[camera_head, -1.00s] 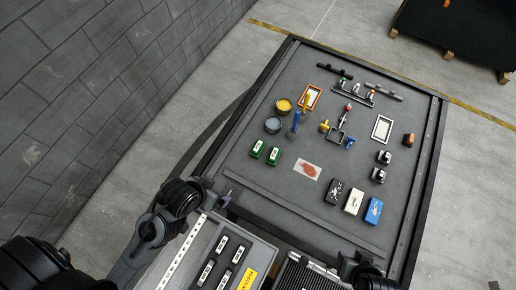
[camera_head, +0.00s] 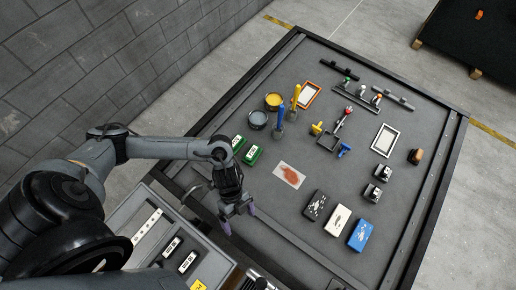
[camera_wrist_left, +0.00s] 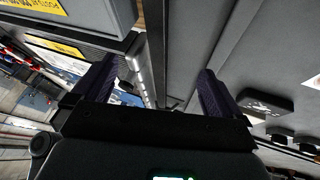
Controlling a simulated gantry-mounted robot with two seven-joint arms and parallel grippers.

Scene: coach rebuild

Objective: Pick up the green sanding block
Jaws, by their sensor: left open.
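Two green blocks with white labels lie side by side on the grey table (camera_head: 300,215). The first green block (camera_head: 237,144) is farther back, and the second green block (camera_head: 251,156) is nearer to me. I cannot tell which one the task means. My left gripper (camera_head: 239,217) is open and empty, pointing down near the table's front edge, in front of the green blocks and apart from them. Its two fingers (camera_wrist_left: 157,72) also show spread in the left wrist view, with nothing between them; no green block can be made out there. My right gripper is not in view.
Yellow (camera_head: 273,101) and grey (camera_head: 257,119) tins stand behind the green blocks. A card with a brown patch (camera_head: 289,174) lies to their right. Black (camera_head: 314,204), white (camera_head: 337,218) and blue (camera_head: 360,235) blocks lie farther right. A grey drawer unit (camera_head: 130,215) stands at the front left.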

